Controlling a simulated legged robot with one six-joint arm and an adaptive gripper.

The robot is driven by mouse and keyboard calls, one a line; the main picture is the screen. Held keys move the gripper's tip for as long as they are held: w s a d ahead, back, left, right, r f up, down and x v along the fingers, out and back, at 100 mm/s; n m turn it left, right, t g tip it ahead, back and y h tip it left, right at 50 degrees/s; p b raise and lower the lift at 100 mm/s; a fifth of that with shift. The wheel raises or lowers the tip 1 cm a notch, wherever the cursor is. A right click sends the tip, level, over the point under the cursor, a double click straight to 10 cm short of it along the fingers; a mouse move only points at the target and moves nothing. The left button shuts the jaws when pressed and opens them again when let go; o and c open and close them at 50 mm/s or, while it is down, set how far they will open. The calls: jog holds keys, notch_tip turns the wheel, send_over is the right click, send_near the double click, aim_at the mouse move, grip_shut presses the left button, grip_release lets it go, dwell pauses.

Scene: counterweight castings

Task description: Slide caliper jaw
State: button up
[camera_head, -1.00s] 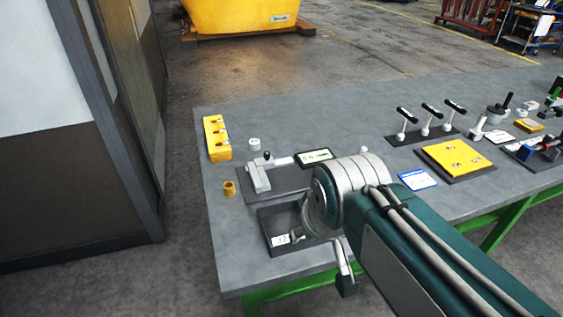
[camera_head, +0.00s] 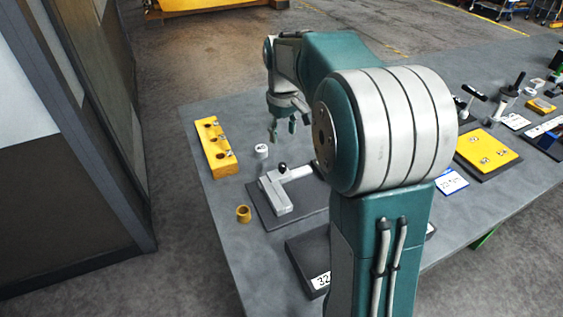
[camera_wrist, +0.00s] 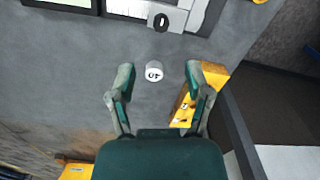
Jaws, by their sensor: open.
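The caliper (camera_head: 285,188) lies on a dark base plate (camera_head: 263,211) near the table's left end, a grey block with a bar running right and a dark knob on top. My arm hides the bar's right end. In the wrist view the caliper (camera_wrist: 180,14) shows at the top edge with its round knob. My gripper (camera_head: 283,132) is open and empty, above the table behind the caliper. In the wrist view my gripper (camera_wrist: 156,75) has its fingers apart on either side of a small white cylinder (camera_wrist: 154,71), which stands on the table below.
A yellow block with holes (camera_head: 215,148) stands left of the white cylinder (camera_head: 261,151). A brass ring (camera_head: 243,214) sits left of the caliper. A dark tray with a number label (camera_head: 318,281) lies in front. A yellow plate (camera_head: 486,150) lies at right.

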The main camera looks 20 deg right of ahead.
aim_at(282, 164)
notch_tip(282, 164, down, 11)
jog(key=shift+a+r, duration=0.1)
jog(key=shift+r, duration=0.1)
dwell(0.3)
grip_shut()
